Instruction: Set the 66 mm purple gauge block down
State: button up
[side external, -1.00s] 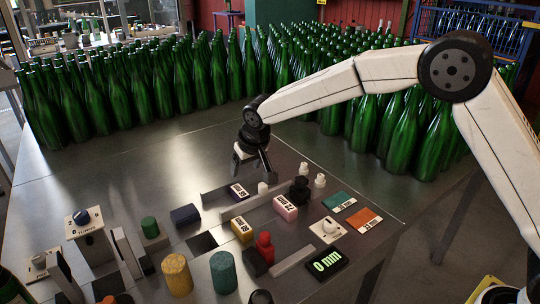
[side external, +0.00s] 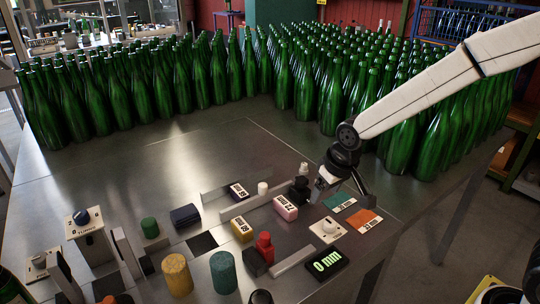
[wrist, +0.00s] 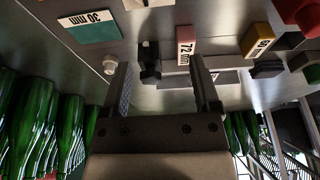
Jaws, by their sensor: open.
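The purple gauge block (side external: 238,190) lies on the steel table beside a low metal fence in the side view, with a white label on it. Nothing holds it, and I cannot pick it out in the wrist view. My gripper (side external: 341,190) is open and empty, to the right of the purple block and well apart from it, near the black post. In the wrist view my gripper (wrist: 160,72) shows two spread fingers with nothing between them.
A pink 72 mm block (side external: 285,207), a yellow block (side external: 242,230) and a black post (side external: 300,189) stand nearby. Teal (side external: 339,201) and orange (side external: 364,219) cards lie at the right, by a 0 mm display (side external: 326,263). Many green bottles (side external: 290,85) crowd the back. The left-middle table is clear.

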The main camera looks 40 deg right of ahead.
jog(key=s+d+f, duration=0.1)
jog(key=s+d, duration=0.1)
jog(key=s, duration=0.4)
jog(key=s+d+f, duration=0.1)
jog(key=s, duration=0.5)
jog(key=shift+s+d+f+g, duration=0.25)
jog(key=shift+s+d+g, duration=0.05)
jog(key=shift+s+d, duration=0.1)
